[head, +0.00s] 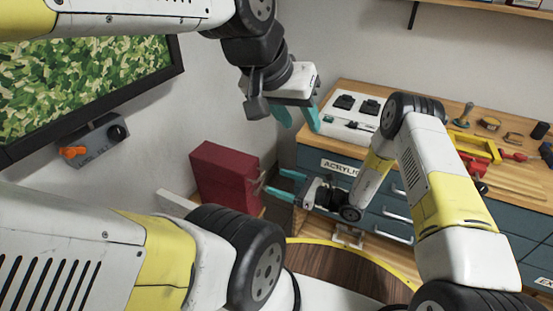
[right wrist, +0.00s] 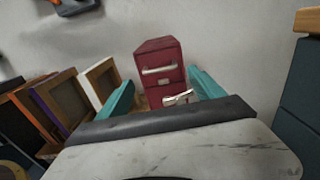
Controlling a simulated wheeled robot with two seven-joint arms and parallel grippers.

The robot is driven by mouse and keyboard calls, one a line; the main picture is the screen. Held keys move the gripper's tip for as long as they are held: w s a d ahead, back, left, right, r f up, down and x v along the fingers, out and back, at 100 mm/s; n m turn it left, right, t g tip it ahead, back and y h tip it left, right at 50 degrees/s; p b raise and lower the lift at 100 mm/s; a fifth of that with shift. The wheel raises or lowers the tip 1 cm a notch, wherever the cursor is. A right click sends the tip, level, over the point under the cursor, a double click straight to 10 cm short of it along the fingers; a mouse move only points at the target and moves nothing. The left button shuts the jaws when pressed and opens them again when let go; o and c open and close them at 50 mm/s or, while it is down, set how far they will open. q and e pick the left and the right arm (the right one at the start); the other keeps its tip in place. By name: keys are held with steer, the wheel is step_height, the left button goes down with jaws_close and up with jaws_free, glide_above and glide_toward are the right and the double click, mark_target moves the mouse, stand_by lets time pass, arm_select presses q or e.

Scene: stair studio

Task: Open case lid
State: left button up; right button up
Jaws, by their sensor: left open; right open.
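No case with a lid can be told for certain. A red box-like cabinet (head: 225,172) stands low by the wall, left of the workbench; in the right wrist view the red cabinet (right wrist: 160,58) has a pale handle (right wrist: 158,70) and a second pale fitting (right wrist: 178,98) lower down. My right gripper (head: 274,181) is open and empty, its teal fingers pointing at the cabinet; whether they touch it I cannot tell. My left gripper (head: 298,117) is open and empty, pointing down near the bench's left end, beside a white flat panel (head: 330,125) with black parts on it.
The wooden bench (head: 520,185) with teal drawers holds a yellow tool (head: 478,146) and several small items. A wall frame (head: 85,80) and a grey control box (head: 95,140) are at left. Several framed panels (right wrist: 62,100) lean left of the cabinet.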

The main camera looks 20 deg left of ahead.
mark_target(262, 175)
steer(key=a, duration=0.8)
steer(key=shift+w+f, duration=0.2)
steer(key=shift+w, duration=0.1)
steer(key=shift+d, duration=0.1)
jaws_close()
steer(key=shift+w+r, duration=0.1)
